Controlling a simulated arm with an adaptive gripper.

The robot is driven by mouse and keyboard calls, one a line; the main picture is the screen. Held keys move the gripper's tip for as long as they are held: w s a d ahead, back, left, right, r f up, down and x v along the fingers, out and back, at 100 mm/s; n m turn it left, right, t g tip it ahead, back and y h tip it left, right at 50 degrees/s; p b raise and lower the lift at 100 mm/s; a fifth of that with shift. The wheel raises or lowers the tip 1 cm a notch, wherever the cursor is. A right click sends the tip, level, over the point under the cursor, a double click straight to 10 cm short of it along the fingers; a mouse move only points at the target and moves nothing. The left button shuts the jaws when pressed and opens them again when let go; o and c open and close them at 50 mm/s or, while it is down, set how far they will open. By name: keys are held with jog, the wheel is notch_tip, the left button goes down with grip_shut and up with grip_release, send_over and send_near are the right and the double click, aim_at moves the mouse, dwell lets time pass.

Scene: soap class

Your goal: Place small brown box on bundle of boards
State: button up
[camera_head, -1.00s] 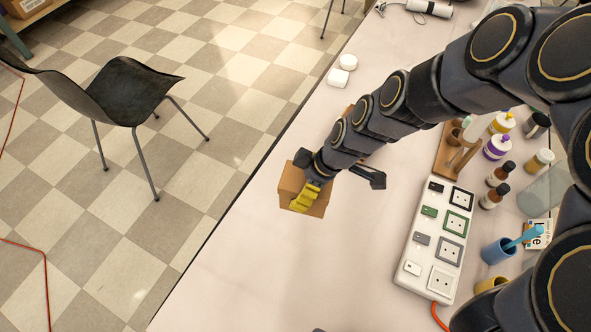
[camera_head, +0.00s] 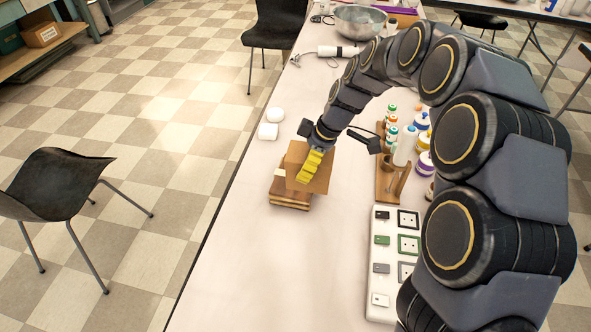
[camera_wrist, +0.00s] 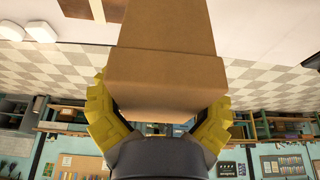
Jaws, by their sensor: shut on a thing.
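The small brown box (camera_head: 298,161) is in my gripper (camera_head: 311,166), whose yellow fingers are shut on it. In the wrist view the box (camera_wrist: 165,75) fills the middle, with a yellow finger of my gripper (camera_wrist: 158,122) on each side. The bundle of boards (camera_head: 290,201) lies on the table directly below the box in the head view. The box hides most of its top. I cannot tell whether the box touches the boards or is held just above them.
Two white objects (camera_head: 271,123) sit left of my arm. The table's left edge is close to the boards. The table front is clear.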

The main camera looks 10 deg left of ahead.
jog(key=w+a+f, duration=0.1)
jog(key=w+f, duration=0.2)
jog(key=w, duration=0.1)
jog(key=w+a+f, duration=0.2)
jog(key=w+f, duration=0.1)
jog(key=w, duration=0.1)
jog(key=w+a+f, duration=0.2)
jog(key=w+f, duration=0.1)
jog(key=w, duration=0.1)
jog(key=shift+w+a+f, duration=0.1)
jog(key=shift+w+f, duration=0.1)
jog(key=shift+f, duration=1.65)
jog(key=shift+f, duration=0.1)
jog(key=o, duration=1.1)
jog(key=shift+o, duration=0.2)
